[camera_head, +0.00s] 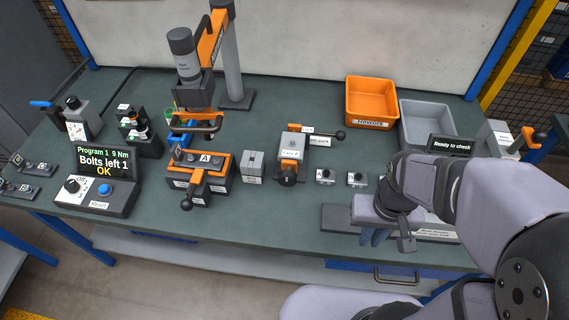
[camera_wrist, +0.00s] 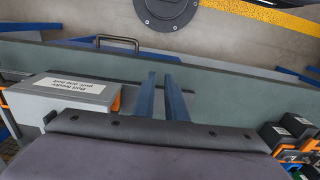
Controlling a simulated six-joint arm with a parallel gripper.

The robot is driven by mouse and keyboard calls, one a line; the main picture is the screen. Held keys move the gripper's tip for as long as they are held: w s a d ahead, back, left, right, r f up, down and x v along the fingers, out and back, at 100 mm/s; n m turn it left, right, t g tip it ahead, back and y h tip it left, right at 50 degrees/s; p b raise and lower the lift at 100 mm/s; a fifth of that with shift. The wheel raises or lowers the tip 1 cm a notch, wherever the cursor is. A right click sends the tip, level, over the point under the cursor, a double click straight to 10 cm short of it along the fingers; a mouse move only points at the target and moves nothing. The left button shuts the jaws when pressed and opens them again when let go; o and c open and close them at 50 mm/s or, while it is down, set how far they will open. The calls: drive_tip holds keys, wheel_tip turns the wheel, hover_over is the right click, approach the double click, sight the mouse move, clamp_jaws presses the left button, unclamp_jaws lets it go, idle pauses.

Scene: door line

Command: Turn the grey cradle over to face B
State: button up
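A grey and orange fixture (camera_head: 290,162) stands mid-bench, with a small label on its front and a black-knobbed lever (camera_head: 338,134) reaching right. To its left, a dark block in an orange frame (camera_head: 205,160) shows the letter A on top and has a knobbed handle at the front. I cannot tell for sure which is the grey cradle; no face B is legible. My gripper (camera_head: 371,238) is at the bench's front right, away from both. Its two blue fingers (camera_wrist: 162,98) are slightly apart in the wrist view, with nothing between them.
An orange overhead tool arm (camera_head: 210,45) hangs above the A block. Orange (camera_head: 371,118) and grey bins are behind. A labelled box (camera_wrist: 62,105) is beside my gripper.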

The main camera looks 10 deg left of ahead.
drive_tip(key=shift+a+r, duration=0.15)
drive_tip(key=shift+a, duration=0.25)
clamp_jaws()
drive_tip(key=w+a+r+n+p, duration=0.1)
drive_tip(key=w+a+n, duration=0.1)
drive_tip(key=w+a, duration=0.3)
drive_tip(key=w+a+r+n+t+p, duration=0.1)
drive_tip(key=w+a+r, duration=0.1)
drive_tip(key=w+a, duration=0.4)
drive_tip(key=w+a+r+n+p, duration=0.1)
drive_tip(key=w+a, duration=0.4)
drive_tip(key=a, duration=0.6)
drive_tip(key=shift+w+r+n+t+p, duration=0.15)
drive_tip(key=shift+r+n+t+p, duration=0.2)
drive_tip(key=shift+n, duration=0.45)
drive_tip(key=w+a+r+m+t, duration=0.1)
drive_tip(key=w+r+m, duration=0.4)
drive_tip(key=w+r, duration=0.1)
drive_tip(key=shift+w+a+r+m+t, duration=0.2)
drive_tip(key=shift+r+m+t, duration=0.2)
drive_tip(key=shift+r, duration=0.35)
